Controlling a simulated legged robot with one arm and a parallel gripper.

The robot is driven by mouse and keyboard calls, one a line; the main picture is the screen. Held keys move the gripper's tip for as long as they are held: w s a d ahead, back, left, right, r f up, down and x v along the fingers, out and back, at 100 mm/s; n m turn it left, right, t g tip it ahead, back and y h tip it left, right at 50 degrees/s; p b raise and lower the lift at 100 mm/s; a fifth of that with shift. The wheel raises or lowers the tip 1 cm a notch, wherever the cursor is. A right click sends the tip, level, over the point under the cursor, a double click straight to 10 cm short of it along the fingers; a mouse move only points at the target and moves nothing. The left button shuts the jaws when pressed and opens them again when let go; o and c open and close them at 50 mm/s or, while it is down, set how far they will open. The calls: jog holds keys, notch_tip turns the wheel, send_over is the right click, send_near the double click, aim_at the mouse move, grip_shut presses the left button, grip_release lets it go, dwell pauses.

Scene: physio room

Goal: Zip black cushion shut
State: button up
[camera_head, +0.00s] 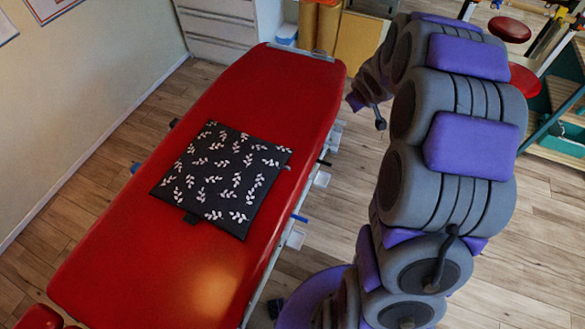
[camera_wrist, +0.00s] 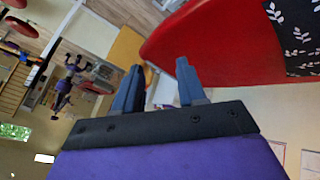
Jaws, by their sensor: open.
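The black cushion (camera_head: 222,180) with a white leaf pattern lies flat on a red treatment table (camera_head: 205,247) in the head view. In the wrist view, part of the cushion (camera_wrist: 296,36) shows at the upper right on the red table (camera_wrist: 215,42). My gripper (camera_wrist: 160,84) is open and empty, with its two fingers apart. It is away from the cushion, beyond the table's side.
My arm rises on the right of the head view, beside the table. White drawers (camera_head: 220,25) stand at the far end. A red stool (camera_head: 510,30) and shelving stand at the upper right.

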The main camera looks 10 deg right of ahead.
jog(key=w+d+f+n+t+y, duration=0.3)
jog(key=w+f, duration=0.5)
jog(key=f, duration=0.2)
jog(key=n+t+y, duration=0.1)
jog(key=n+y, duration=0.3)
jog(key=y, duration=1)
send_near(290, 168)
jog(key=b+x, duration=0.2)
jog(key=x, duration=0.6)
jog(key=shift+w+a, duration=0.2)
jog(key=shift+a, duration=0.1)
grip_shut()
